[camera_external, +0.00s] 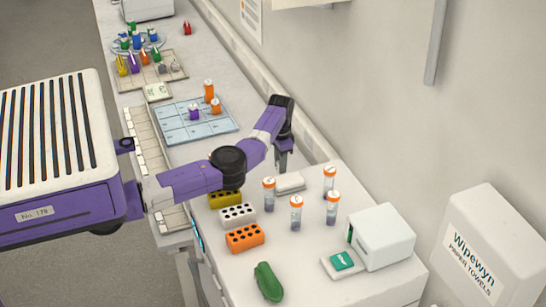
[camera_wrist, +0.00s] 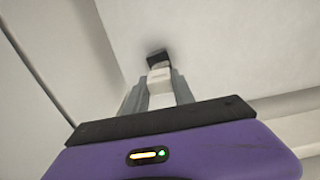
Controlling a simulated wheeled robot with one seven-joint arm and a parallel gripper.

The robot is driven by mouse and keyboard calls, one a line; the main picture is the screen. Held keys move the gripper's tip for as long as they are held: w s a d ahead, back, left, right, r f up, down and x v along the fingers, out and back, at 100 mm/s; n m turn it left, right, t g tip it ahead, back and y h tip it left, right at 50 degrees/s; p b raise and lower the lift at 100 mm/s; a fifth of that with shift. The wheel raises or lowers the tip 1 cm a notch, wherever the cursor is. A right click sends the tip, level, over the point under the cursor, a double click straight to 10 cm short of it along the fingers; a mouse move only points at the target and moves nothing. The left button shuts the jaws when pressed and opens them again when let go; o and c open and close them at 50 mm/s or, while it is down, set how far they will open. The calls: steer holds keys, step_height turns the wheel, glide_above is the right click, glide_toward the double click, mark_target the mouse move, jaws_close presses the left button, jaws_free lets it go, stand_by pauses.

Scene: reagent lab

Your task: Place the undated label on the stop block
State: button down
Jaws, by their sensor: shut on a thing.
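My gripper (camera_wrist: 158,80) is shut on a small pale piece (camera_wrist: 160,76) with a faint mark and a dark end (camera_wrist: 157,57). I cannot tell whether this is the undated label. In the external view my gripper (camera_external: 283,169) points down over the bench, behind a small white flat box (camera_external: 290,183); the held piece is not clear there. Three holed blocks stand left of it: an olive block (camera_external: 226,200), partly behind my arm, a white block (camera_external: 238,216) and an orange block (camera_external: 245,238). No writing shows which is the stop block.
Orange-capped tubes stand near the blocks, including one (camera_external: 296,213) at the front. A green object (camera_external: 267,283) lies at the front edge. A white device (camera_external: 380,237) stands at right. A blue gridded mat (camera_external: 180,131) with small bottles lies farther back. The wall runs along the right.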

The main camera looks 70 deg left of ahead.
steer(key=shift+f, duration=2.65)
steer(key=shift+f, duration=0.15)
steer(key=c, duration=1.1)
jaws_free()
steer(key=shift+o, duration=0.2)
step_height(320, 180, up, 12)
steer(key=shift+r+b, duration=0.2)
steer(key=shift+b, duration=0.2)
steer(key=shift+a, duration=0.1)
